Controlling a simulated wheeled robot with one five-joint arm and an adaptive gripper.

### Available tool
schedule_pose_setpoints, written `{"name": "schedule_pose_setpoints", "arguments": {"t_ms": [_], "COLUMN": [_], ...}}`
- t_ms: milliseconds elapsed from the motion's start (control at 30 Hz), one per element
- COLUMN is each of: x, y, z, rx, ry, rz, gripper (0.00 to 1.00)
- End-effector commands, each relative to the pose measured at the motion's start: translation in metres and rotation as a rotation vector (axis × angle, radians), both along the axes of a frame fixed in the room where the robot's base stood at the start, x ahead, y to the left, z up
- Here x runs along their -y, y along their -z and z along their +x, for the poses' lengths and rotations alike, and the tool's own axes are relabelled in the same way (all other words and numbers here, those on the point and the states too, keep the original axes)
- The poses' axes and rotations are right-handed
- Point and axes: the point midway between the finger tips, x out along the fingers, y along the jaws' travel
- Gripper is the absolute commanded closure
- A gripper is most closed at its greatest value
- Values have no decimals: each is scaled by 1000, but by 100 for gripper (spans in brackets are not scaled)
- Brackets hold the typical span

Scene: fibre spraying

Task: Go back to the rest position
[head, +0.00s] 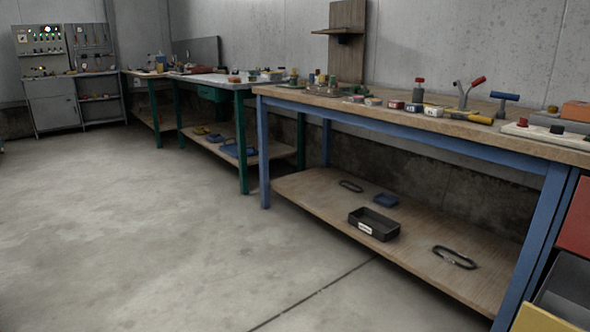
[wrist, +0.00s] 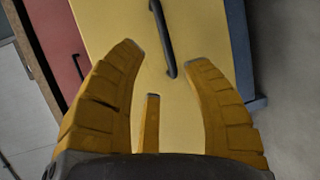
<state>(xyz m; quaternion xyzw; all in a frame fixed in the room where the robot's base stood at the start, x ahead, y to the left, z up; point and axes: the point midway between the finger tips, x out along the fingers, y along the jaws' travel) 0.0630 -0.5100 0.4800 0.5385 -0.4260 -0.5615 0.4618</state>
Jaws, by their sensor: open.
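My gripper (wrist: 168,58) shows in the wrist view with its yellow fingers spread apart and nothing between them. Beyond the fingertips is a yellow drawer front (wrist: 112,22) with a dark bar handle (wrist: 163,38). The fingers and the handle look apart, but the exact gap cannot be told. A red drawer front (wrist: 58,42) lies to the left of the yellow one. My gripper does not show in the head view. There, part of a yellow drawer (head: 540,320) shows at the bottom right corner.
A blue-legged workbench (head: 420,128) with tools runs along the right. Its lower shelf (head: 310,190) holds a black bin (head: 374,224). A red drawer (head: 576,222) and an open grey drawer (head: 566,285) stand at the right edge. The concrete floor (head: 130,220) is clear.

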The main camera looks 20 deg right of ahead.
Motion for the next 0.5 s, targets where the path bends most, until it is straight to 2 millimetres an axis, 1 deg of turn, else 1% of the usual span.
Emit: {"name": "schedule_pose_setpoints", "arguments": {"t_ms": [33, 67, 167, 200, 267, 300, 367, 400, 467, 500], "x": [1, 1, -3, -7, -15, -23, -37, -48, -66, -80], "y": [-18, -26, -61, -77, -102, -119, -143, -159, -183, -199], "z": [13, 22, 62, 81, 111, 131, 160, 178, 204, 220], "rx": [19, 35, 106, 139, 191, 223, 272, 302, 342, 365], "ry": [-22, -35, -94, -121, -162, -187, -224, -244, -275, -293], "rz": [7, 19, 70, 100, 150, 187, 245, 285, 348, 390], "gripper": [55, 55, 55, 55, 55, 55, 55, 55, 55, 55]}}
